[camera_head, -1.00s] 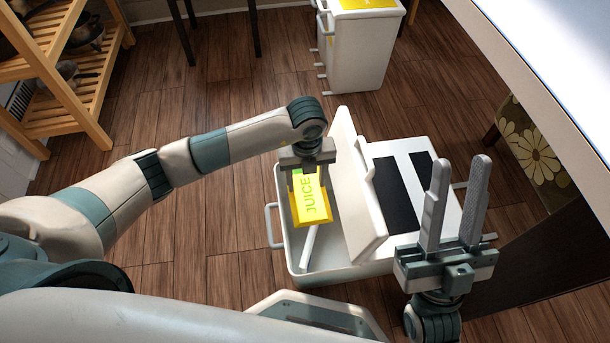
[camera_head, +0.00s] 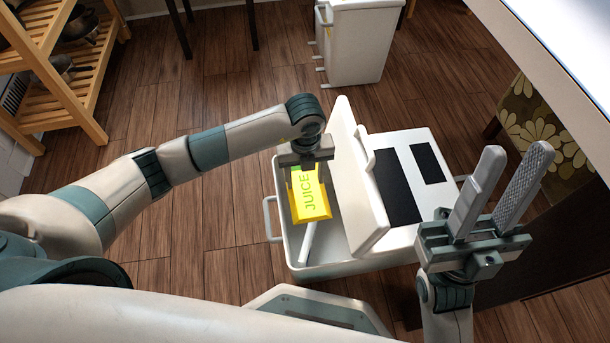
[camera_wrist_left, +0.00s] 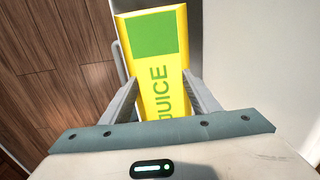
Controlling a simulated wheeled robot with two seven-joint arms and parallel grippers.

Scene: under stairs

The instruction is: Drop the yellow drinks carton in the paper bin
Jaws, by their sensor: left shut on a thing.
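The yellow drinks carton (camera_head: 311,203), marked JUICE with a green patch, hangs from my left gripper (camera_head: 307,172). In the left wrist view the carton (camera_wrist_left: 160,80) is between the two fingers. In the head view it appears over the open left compartment of a white bin (camera_head: 283,225), whose lid (camera_head: 358,185) stands raised to its right. I cannot tell how far the carton is above or inside the rim. No paper label shows on this bin. My right gripper (camera_head: 505,195) is open and empty, to the right of the bin.
A pale tube (camera_head: 308,243) lies in the open compartment. The bin's right part is covered, with dark panels (camera_head: 398,185). Another white bin (camera_head: 360,45) stands at the back, a wooden shelf (camera_head: 72,85) at left. A white tabletop (camera_head: 560,50) overhangs at right.

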